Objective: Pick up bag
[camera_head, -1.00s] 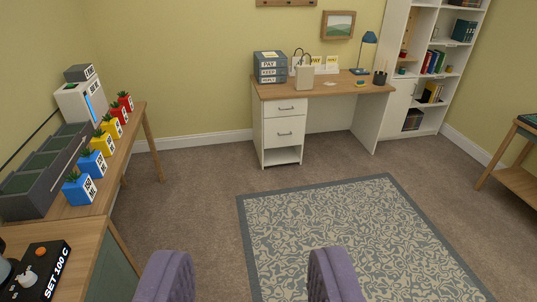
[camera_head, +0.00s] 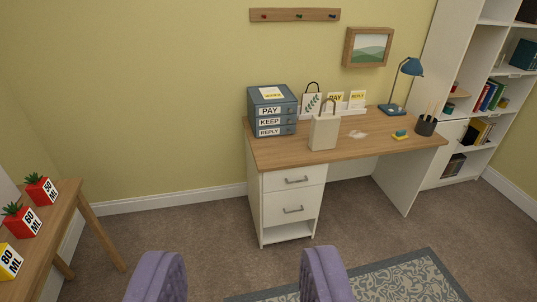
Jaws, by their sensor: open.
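A beige bag (camera_head: 324,133) with an upright handle stands on the wooden desk (camera_head: 290,155), near its front edge and left of the middle. My gripper (camera_head: 243,280) shows as two purple padded fingers at the bottom of the view. The fingers are wide apart with nothing between them. It is well short of the desk and both bags.
Blue-grey trays (camera_head: 272,112) marked PAY, KEEP and REPLY stand left of the bags. A blue lamp (camera_head: 405,85), pen cup (camera_head: 426,125) and sponge-like item (camera_head: 400,134) are to the right. A side table (camera_head: 75,205) with red pots is at left.

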